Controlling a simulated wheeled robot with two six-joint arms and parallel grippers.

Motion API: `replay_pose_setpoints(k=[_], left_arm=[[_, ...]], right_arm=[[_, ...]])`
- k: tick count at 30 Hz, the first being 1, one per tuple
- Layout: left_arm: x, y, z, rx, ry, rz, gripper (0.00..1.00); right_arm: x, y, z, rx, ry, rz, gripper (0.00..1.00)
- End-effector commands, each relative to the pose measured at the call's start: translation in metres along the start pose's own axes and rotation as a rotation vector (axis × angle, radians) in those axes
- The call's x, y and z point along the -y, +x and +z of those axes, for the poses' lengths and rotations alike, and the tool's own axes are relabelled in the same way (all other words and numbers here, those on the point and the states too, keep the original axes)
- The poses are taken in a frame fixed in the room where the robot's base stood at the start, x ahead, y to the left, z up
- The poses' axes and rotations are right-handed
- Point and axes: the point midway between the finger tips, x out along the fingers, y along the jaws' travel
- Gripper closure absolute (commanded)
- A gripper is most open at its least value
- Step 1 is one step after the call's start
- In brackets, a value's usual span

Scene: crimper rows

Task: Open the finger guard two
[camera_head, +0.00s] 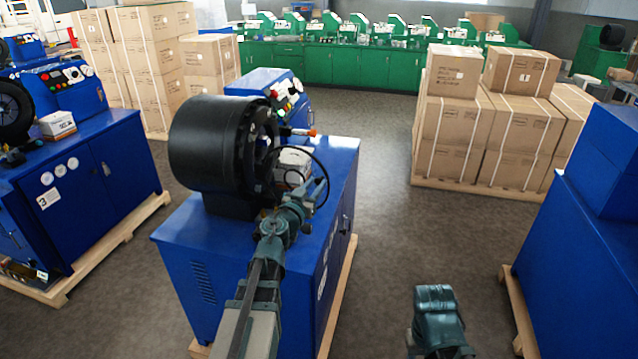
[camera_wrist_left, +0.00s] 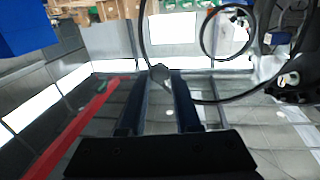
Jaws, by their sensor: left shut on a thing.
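The blue crimper (camera_head: 265,260) in the middle carries a large black crimping head (camera_head: 215,152). A thin dark ring, the finger guard (camera_head: 327,170), stands at the right of the head's front face. My left gripper (camera_head: 318,188) is at the near edge of this ring. In the left wrist view the guard's rim (camera_wrist_left: 230,101) curves past the fingers of my left gripper (camera_wrist_left: 160,88). A small dark knob (camera_wrist_left: 160,72) on the rim sits at the fingertips, and the gripper is shut on the guard there. Part of my right arm shows at lower right; its gripper is out of view.
A white box (camera_head: 293,163) lies on the crimper top behind the ring. An orange-tipped part (camera_head: 303,132) sticks out beside the head. Another blue crimper (camera_head: 75,185) stands left, a blue cabinet (camera_head: 590,235) right. Stacked cartons (camera_head: 470,140) stand behind. The floor between is clear.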

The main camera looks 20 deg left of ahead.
Motion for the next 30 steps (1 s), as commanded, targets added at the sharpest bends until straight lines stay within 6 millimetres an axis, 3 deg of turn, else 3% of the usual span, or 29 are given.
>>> replay_pose_setpoints(k=[17, 18, 21, 30], left_arm=[[0.0017, -0.005, 0.0, 0.0, -0.001, 0.026, 1.0], [0.0017, -0.0051, 0.0, 0.0, -0.001, 0.026, 0.61], [0.0017, -0.005, 0.0001, 0.0, -0.001, 0.026, 0.43], [0.0015, -0.0051, 0.0001, 0.0, -0.001, 0.026, 0.4]], right_arm=[[0.0, 0.0001, 0.0001, 0.0, 0.0, 0.0, 0.5], [0.0, 0.0001, 0.0001, 0.0, 0.0, 0.0, 0.5], [0.0, 0.0001, 0.0001, 0.0, 0.0, 0.0, 0.5], [0.0, 0.0002, 0.0001, 0.0, 0.0, 0.0, 0.5]])
